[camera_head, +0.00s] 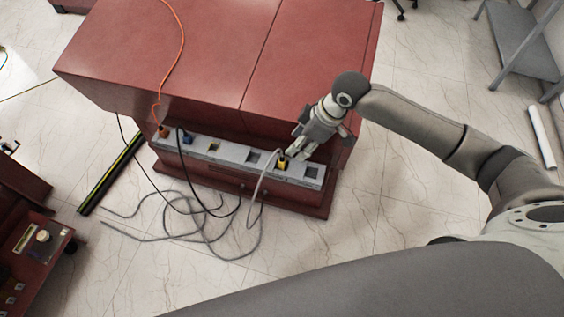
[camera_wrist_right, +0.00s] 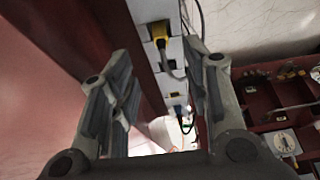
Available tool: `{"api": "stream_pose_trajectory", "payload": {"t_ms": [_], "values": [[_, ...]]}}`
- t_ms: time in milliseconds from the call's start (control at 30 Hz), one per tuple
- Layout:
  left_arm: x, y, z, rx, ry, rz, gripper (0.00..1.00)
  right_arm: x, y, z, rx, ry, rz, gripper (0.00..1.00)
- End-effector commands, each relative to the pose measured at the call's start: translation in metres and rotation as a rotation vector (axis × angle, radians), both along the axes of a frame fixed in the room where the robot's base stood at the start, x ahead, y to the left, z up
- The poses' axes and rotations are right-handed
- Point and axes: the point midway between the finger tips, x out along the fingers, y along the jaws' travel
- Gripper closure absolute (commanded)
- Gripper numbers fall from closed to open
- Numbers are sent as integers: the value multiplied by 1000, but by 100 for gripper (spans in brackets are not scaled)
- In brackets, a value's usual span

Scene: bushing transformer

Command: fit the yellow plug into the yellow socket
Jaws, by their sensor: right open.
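The yellow plug (camera_head: 282,162) with a grey cable sits upright at a position toward the right end of the light grey socket strip. It also shows in the right wrist view (camera_wrist_right: 159,34), between the lines of the fingers. The yellow socket (camera_head: 214,147) is further left on the strip and looks empty. A dark opening (camera_head: 253,157) lies between them. My right gripper (camera_head: 294,152) is close beside the yellow plug, just above the strip. In the wrist view its fingers (camera_wrist_right: 167,65) are apart with nothing held. My left gripper is out of view.
The red cabinet (camera_head: 210,55) rises behind the strip. An orange plug (camera_head: 163,132) and a blue plug (camera_head: 187,138) sit at the strip's left end. Loose grey cable (camera_head: 230,258) lies in loops on the floor. A red unit (camera_head: 30,250) stands at lower left.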

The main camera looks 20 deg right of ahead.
Motion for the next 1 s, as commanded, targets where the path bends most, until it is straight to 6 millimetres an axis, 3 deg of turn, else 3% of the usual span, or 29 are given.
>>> {"api": "stream_pose_trajectory", "payload": {"t_ms": [300, 533, 833, 1000], "values": [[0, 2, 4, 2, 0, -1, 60, 10, 16, -42, 3, 1, 1, 56], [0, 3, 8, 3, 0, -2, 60, 15, 23, -56, 3, 1, 1, 56], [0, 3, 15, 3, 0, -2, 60, 25, 37, -90, 1, 2, 0, 56], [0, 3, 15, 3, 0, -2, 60, 26, 38, -94, 1, -2, 2, 56]]}}
